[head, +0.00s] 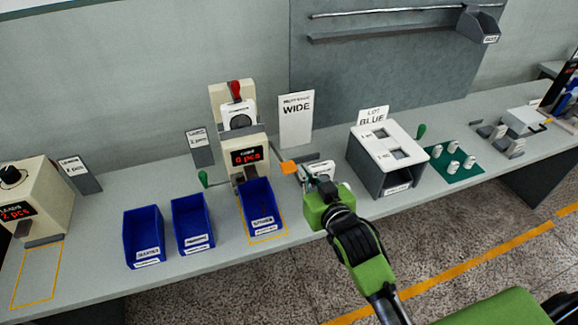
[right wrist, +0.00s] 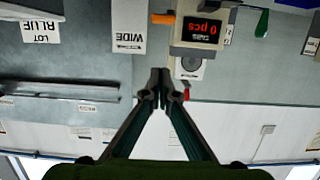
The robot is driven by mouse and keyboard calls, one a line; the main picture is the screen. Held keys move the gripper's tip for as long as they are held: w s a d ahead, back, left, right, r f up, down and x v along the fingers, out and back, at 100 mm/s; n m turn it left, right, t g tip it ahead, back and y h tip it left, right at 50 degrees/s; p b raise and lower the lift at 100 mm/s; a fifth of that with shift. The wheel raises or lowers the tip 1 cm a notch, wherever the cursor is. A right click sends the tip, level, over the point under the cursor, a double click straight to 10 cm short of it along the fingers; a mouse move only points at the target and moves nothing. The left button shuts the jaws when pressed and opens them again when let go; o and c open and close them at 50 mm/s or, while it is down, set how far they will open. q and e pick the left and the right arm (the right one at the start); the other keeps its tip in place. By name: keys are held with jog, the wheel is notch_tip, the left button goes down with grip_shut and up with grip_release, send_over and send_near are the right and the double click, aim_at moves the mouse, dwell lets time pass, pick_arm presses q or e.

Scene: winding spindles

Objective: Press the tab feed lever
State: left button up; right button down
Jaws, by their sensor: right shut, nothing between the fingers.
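The cream dispenser (head: 220,145) with a red "0 pcs" display (head: 246,157) stands at the middle of the bench. An orange lever (head: 288,167) sticks out from its right side; it also shows in the right wrist view (right wrist: 163,19), beside the upside-down display (right wrist: 203,30). My right gripper (head: 304,172) is shut and empty, just right of the orange lever in the head view. In the right wrist view its fingertips (right wrist: 160,88) meet and appear apart from the lever. Whether they touch it is hard to tell in the head view. My left gripper is not in view.
A blue bin (head: 263,213) sits below the dispenser, with two more blue bins (head: 144,236) to the left. A "WIDE" sign (head: 296,120) stands behind. A grey-white box (head: 386,155) and a green pegged board (head: 455,163) are to the right. A "2 pcs" dispenser (head: 35,190) stands far left.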

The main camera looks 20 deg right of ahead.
jog(key=shift+w+d+f, duration=0.1)
jog(key=p, duration=0.3)
send_over(292, 171)
notch_tip(292, 171, down, 2)
notch_tip(292, 171, down, 3)
jog(key=shift+f, duration=0.7)
jog(key=shift+f, duration=0.1)
